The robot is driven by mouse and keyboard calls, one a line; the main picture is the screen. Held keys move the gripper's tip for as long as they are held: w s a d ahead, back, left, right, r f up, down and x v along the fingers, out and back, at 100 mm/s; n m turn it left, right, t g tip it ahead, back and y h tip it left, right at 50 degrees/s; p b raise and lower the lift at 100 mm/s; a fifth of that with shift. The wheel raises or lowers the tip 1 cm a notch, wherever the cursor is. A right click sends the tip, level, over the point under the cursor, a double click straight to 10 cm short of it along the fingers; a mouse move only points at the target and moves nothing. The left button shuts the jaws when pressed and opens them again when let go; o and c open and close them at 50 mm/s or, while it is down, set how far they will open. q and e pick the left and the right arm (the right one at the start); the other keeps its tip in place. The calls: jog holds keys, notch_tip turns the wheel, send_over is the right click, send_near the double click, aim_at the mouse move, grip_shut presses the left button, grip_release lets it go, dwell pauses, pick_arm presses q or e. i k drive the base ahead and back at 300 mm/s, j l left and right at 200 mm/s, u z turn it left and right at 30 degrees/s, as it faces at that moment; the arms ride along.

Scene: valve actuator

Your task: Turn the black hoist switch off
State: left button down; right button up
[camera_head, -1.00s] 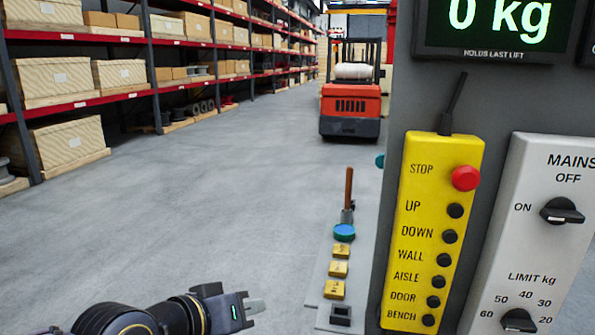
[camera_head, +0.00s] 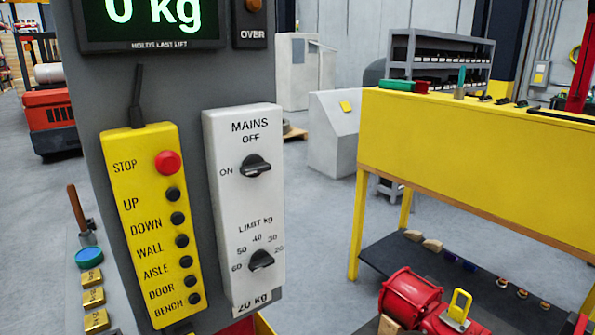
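The black MAINS switch (camera_head: 255,166) is a rotary knob on a white panel (camera_head: 244,205). OFF is printed above it and ON to its left. Its grip bar lies roughly level, in line with the ON mark; which end is the pointer is hard to tell. A second black knob (camera_head: 261,260), labelled LIMIT kg, sits lower on the same panel. Neither of my grippers is in view, and nothing touches the switch.
A yellow pendant (camera_head: 155,222) with a red STOP button (camera_head: 167,162) hangs left of the panel. Both are on a grey column (camera_head: 84,100) with a kg display (camera_head: 150,18). A yellow bench (camera_head: 470,160) stands at right, with a red winch (camera_head: 410,298) on its lower shelf.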

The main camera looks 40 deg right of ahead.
aim_at(254, 165)
jog(key=k+z, duration=0.1)
jog(key=z, duration=0.85)
